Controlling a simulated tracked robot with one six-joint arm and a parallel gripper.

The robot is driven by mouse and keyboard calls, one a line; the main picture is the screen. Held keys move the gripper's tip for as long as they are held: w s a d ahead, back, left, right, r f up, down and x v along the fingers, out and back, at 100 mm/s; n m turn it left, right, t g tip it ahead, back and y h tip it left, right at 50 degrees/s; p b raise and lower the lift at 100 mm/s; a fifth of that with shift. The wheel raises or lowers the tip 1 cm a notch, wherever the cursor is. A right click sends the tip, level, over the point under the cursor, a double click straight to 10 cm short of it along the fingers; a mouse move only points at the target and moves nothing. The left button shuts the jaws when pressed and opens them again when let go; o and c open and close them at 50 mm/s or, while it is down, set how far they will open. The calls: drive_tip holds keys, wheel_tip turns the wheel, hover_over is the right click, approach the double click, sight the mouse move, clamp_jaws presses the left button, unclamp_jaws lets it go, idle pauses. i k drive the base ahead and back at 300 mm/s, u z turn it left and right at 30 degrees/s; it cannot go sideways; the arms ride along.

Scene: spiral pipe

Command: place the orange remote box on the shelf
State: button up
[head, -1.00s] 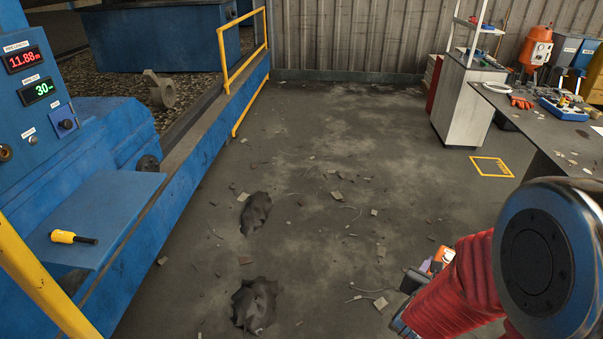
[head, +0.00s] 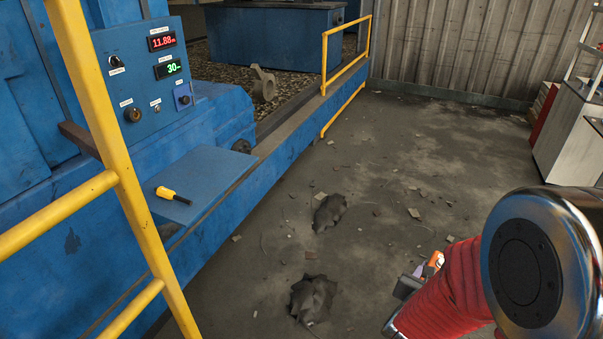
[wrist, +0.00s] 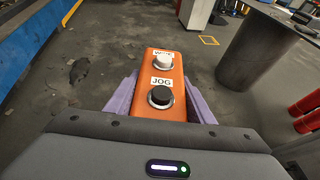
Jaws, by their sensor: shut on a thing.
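The orange remote box (wrist: 160,85) is held in my gripper (wrist: 160,105) in the wrist view. It has a white button and a black button, with a "JOG" label between them. The purple fingers are shut on its two sides. In the head view the orange box (head: 433,262) shows only as a small patch at my gripper (head: 420,275), low at right, mostly hidden behind my red arm. A blue shelf (head: 228,168) juts out below the control panel at left. My gripper is well to the right of the shelf, apart from it.
A yellow-handled tool (head: 172,194) lies on the shelf. A yellow railing (head: 125,185) stands at the near left. Dark lumps (head: 313,298) and scattered debris lie on the floor. A grey cabinet (head: 568,140) stands at far right. The middle floor is largely open.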

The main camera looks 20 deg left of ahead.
sight(207, 167)
drive_tip(key=u, duration=0.75)
drive_tip(key=i, duration=3.6)
drive_tip(key=u, duration=0.05)
